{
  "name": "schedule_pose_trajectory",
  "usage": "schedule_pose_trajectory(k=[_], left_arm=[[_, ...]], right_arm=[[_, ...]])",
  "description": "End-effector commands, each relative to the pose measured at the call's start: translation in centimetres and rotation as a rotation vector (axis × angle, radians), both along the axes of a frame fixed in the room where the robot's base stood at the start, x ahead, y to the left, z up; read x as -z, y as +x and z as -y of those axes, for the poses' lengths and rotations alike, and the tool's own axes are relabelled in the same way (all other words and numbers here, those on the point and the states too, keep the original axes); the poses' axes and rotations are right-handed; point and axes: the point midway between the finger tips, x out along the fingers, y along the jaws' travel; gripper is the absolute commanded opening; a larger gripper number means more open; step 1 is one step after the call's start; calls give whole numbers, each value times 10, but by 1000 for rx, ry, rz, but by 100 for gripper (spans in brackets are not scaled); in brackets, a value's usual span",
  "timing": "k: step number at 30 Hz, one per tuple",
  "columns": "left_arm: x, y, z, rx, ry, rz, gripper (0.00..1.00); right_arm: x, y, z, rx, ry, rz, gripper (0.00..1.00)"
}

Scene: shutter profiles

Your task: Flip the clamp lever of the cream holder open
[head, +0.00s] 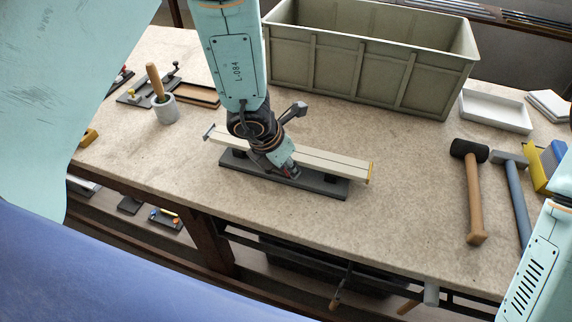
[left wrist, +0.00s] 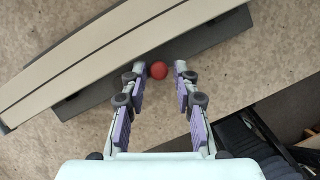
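A long cream profile (head: 325,164) lies along a dark grey holder base (head: 318,187) on the bench. Both also show in the left wrist view, the profile (left wrist: 100,56) running diagonally over the base (left wrist: 216,35). The clamp lever shows only as a red ball knob (left wrist: 159,70) at the base's near edge; the rest of it is hidden. My left gripper (head: 288,171) is low over the front of the holder, pointing down. In the wrist view its open fingers (left wrist: 160,68) stand either side of the knob, with a small gap on each side. My right gripper is out of view.
A large olive crate (head: 380,80) stands behind. A grey cup with a wooden handle (head: 166,108) is at the left. A black mallet (head: 473,190) and a blue-handled hammer (head: 516,200) lie at the right. A white tray (head: 495,112) is at the back right. Bench between holder and mallet is clear.

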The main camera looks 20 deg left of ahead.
Motion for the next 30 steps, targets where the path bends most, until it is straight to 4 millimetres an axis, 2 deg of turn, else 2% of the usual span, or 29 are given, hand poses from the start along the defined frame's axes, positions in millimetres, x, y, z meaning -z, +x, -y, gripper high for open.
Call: schedule_pose_trajectory(k=[6,16,30], left_arm=[[0,1,-1,0,0,1,28],[0,1,0,0,-1,0,0],[0,-2,-2,55,-2,0,0]], right_arm=[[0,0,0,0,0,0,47],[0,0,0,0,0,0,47],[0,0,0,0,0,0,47]])
